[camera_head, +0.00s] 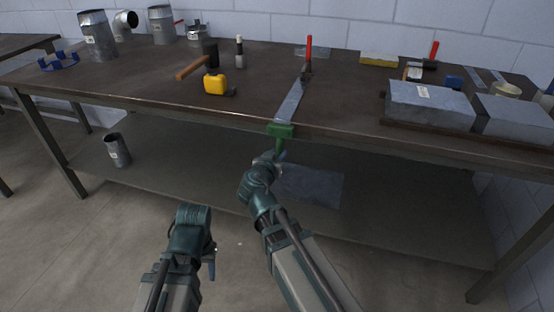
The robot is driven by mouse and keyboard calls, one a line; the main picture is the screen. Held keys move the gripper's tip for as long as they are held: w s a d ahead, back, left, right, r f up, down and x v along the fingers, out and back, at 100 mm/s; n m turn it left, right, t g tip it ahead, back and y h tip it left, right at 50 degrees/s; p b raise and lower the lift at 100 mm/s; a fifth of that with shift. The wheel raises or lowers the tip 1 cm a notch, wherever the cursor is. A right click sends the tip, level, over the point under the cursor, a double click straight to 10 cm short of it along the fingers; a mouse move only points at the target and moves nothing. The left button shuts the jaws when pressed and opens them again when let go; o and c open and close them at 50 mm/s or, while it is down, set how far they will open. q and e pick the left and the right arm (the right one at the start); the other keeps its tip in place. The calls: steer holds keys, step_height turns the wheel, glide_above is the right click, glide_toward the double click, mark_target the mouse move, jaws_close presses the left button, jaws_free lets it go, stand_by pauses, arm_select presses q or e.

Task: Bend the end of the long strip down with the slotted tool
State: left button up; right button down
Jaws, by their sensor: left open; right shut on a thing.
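The long grey metal strip (292,102) lies on the workbench and runs to its front edge. The green slotted tool (281,131) is at that edge, at the strip's near end. Whether the strip sits inside the slot cannot be told. The tool's handle points down toward my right gripper (279,156), which is shut on it just below the bench edge. My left gripper (212,262) is open and empty, low in front of the bench and apart from everything.
A red-handled tool (308,50) stands at the strip's far end. A hammer (197,66) and a yellow tape measure (214,84) lie left of the strip. Grey metal boxes (428,103) sit at the right. A lower shelf holds a flat sheet (311,187).

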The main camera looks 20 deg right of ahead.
steer(key=shift+w, duration=0.15)
steer(key=shift+w+d+f+t+b, duration=0.25)
steer(key=shift+w+t+b, duration=0.1)
steer(key=shift+b, duration=0.45)
steer(key=shift+w+d+r+h+b, duration=0.1)
steer(key=shift+w+d+h+b, duration=0.05)
steer(key=shift+h+b, duration=0.2)
steer(key=shift+r, duration=0.1)
